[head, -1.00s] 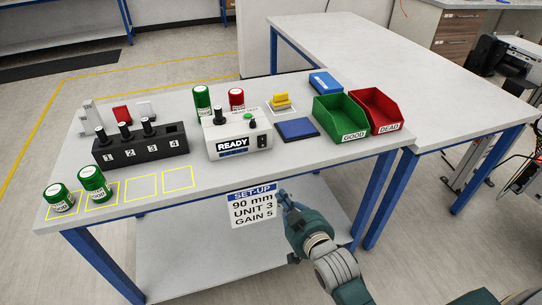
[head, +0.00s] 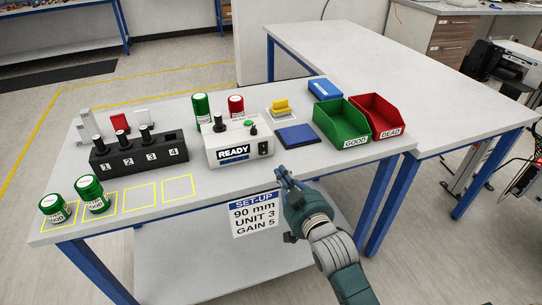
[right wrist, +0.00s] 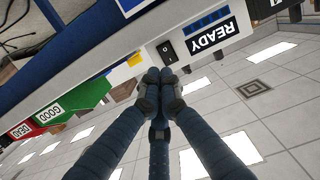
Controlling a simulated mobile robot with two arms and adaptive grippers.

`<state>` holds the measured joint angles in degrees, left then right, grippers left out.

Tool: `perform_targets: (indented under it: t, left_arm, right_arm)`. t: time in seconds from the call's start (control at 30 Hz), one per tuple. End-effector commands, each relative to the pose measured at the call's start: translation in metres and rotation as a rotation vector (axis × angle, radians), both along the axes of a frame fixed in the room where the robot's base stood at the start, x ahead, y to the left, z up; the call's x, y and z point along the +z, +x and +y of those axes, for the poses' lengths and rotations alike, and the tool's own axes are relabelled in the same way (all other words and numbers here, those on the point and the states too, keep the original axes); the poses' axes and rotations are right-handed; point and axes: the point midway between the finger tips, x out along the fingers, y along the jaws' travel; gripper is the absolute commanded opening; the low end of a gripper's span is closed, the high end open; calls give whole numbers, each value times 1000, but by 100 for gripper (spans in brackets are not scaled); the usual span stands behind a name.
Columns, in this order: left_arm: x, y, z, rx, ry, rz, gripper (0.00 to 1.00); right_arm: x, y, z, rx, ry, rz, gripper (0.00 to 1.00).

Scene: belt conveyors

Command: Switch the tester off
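The tester (head: 238,157) is a white box with a READY display, a black knob and a green button on top. A dark rocker switch (head: 263,148) is on the right of its front face. The switch also shows in the right wrist view (right wrist: 166,52), just beyond the fingertips. My right gripper (head: 281,173) is over the table's front edge, in front of and slightly right of the switch, apart from it. In the right wrist view its fingertips (right wrist: 160,76) are together with nothing between them. My left gripper is not in view.
A blue pad (head: 297,135) lies right of the tester, with a green bin (head: 345,138) and a red bin (head: 390,131) beyond. A black numbered rack (head: 140,157) stands to the left. A set-up sign (head: 256,214) hangs at the front edge. The tabletop before the tester is clear.

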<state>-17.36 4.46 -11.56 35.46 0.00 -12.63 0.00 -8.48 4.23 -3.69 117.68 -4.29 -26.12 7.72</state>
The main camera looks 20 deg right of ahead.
Motion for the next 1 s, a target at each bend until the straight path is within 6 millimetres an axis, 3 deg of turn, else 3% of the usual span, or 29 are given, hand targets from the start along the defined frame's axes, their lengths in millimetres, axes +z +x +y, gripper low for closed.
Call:
perform_targets:
  t: [0.2,0.4,0.6,1.0]
  left_arm:
    - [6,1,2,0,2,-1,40]
    - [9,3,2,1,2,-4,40]
    - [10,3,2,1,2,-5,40]
    - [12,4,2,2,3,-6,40]
  right_arm:
    - [-3,49,2,0,0,-2,0]
    - [-8,79,3,1,0,-1,0]
    - [-11,92,4,1,0,0,0]
    - [-12,95,4,1,1,0,0]
